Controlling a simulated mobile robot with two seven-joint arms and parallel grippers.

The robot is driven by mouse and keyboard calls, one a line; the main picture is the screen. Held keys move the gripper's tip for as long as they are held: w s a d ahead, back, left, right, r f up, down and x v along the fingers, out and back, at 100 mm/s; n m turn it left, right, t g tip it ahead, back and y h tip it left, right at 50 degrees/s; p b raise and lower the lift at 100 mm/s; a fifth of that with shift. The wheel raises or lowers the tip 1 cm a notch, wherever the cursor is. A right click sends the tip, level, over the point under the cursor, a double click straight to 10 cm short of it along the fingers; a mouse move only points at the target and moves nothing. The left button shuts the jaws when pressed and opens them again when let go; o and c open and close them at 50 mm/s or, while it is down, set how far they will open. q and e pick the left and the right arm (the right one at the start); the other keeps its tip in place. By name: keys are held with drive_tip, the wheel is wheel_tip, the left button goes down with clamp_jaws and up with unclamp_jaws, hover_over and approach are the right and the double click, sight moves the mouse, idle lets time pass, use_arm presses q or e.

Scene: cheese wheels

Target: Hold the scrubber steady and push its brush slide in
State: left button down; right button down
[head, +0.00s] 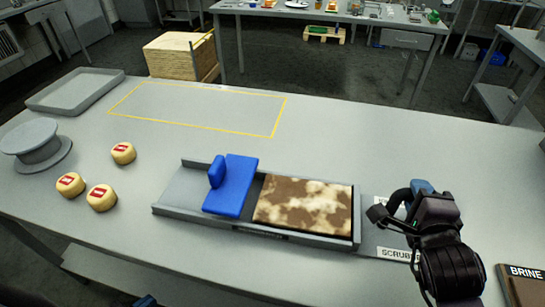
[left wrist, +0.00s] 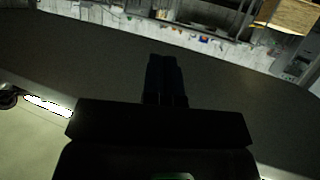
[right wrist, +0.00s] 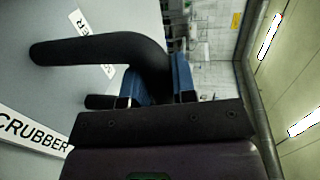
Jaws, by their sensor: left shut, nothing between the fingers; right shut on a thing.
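The scrubber (head: 171,211) is a long grey tray on the table. Its blue slide (head: 239,182), with an upright blue grip, sits left of a brown and cream stained block (head: 303,205). A black curved handle is at the scrubber's right end and shows in the right wrist view (right wrist: 95,48). My right gripper (head: 412,191) is shut on this handle; its blue fingers show on both sides of it. My left gripper (left wrist: 166,80) is shut and empty, away from the scrubber; only a blue bit of it shows at the head view's bottom edge.
Several small cheeses (head: 123,153) with red labels lie at the left near a grey round stand (head: 36,145). A grey tray (head: 75,92) and a yellow outlined area (head: 200,105) are behind. A BRINE sign (head: 525,272) is at the right. The table's middle back is clear.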

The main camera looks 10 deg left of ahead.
use_arm(q)
drive_tip(key=s+a+r+m+h, duration=0.15)
drive_tip(key=a+r, duration=0.25)
drive_tip(key=a, duration=0.4)
drive_tip(key=s+a+r+g+h, duration=0.1)
drive_tip(key=s+a+r+h, duration=0.2)
drive_tip(key=a, duration=0.4)
drive_tip(key=s+a+r+m+h, duration=0.1)
drive_tip(key=s+a+r, duration=0.1)
drive_tip(key=a+r, duration=0.45)
drive_tip(key=w+a+r+m+t, duration=0.1)
drive_tip(key=w+a+r, duration=0.4)
drive_tip(key=w+r, duration=0.45)
drive_tip(key=w+a+r+m+t, duration=0.1)
drive_tip(key=w+a+r, duration=0.4)
drive_tip(key=w+r, duration=0.45)
drive_tip(key=w+d+r+m+h, duration=0.1)
drive_tip(key=w+d+r+m, duration=0.15)
drive_tip(key=w, duration=0.25)
drive_tip(key=m+g+h, duration=0.7)
drive_tip(key=m+g, duration=0.7)
drive_tip(key=m, duration=1.2)
approach(232, 178)
drive_tip(key=d+r, duration=0.1)
drive_tip(key=d, duration=0.1)
drive_tip(key=s+d+r, duration=0.1)
drive_tip(key=r, duration=0.1)
drive_tip(key=shift+s+d+r, duration=0.1)
drive_tip(key=shift+d, duration=0.3)
